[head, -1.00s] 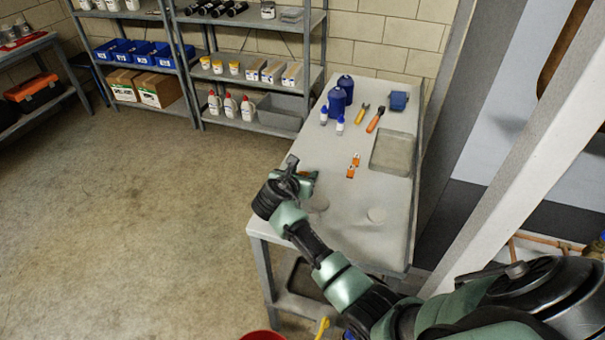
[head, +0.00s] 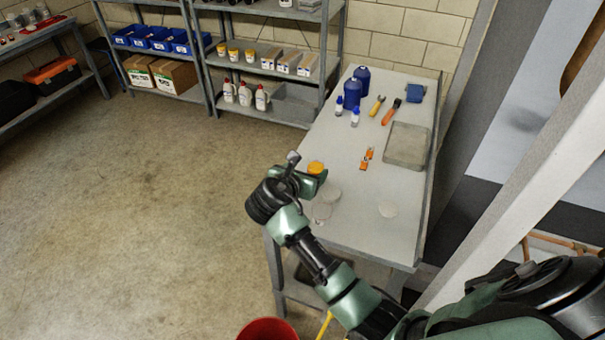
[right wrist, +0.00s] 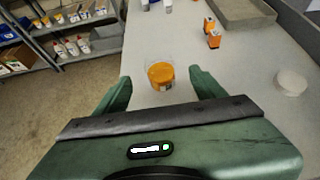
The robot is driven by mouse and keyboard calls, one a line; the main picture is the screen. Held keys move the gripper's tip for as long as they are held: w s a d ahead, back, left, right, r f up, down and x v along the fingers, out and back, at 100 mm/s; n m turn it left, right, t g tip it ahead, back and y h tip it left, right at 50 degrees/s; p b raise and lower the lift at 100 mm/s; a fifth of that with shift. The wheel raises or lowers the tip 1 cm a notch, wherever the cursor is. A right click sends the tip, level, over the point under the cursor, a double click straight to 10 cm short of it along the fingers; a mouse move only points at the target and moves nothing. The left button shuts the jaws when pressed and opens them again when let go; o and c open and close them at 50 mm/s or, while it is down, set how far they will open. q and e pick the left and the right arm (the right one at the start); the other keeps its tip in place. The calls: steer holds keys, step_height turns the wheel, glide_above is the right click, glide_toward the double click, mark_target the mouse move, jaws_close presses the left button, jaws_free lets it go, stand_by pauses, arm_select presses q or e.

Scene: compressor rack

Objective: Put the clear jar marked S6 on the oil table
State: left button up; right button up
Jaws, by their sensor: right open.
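A clear jar (right wrist: 160,74) with orange contents stands upright on the grey table, near its left edge. Its label is too small to read, so I cannot confirm S6. In the head view its orange part (head: 316,168) shows just beyond my right gripper (head: 307,172). In the right wrist view the right gripper's open fingers point toward the jar, one to each side. The jar lies a little beyond the fingertips, in line with the gap, and is not held. The grey table (head: 350,232) is under the jar; I cannot tell if it is the oil table. My left gripper is out of view.
Two small orange items (head: 366,160), a grey tray (head: 407,146), blue bottles (head: 353,93) and hand tools (head: 391,112) occupy the table's far part. A pale disc (head: 388,209) lies nearer. A red bucket (head: 267,331) stands on the floor, which is open to the left.

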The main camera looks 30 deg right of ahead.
steer(key=shift+v, duration=2)
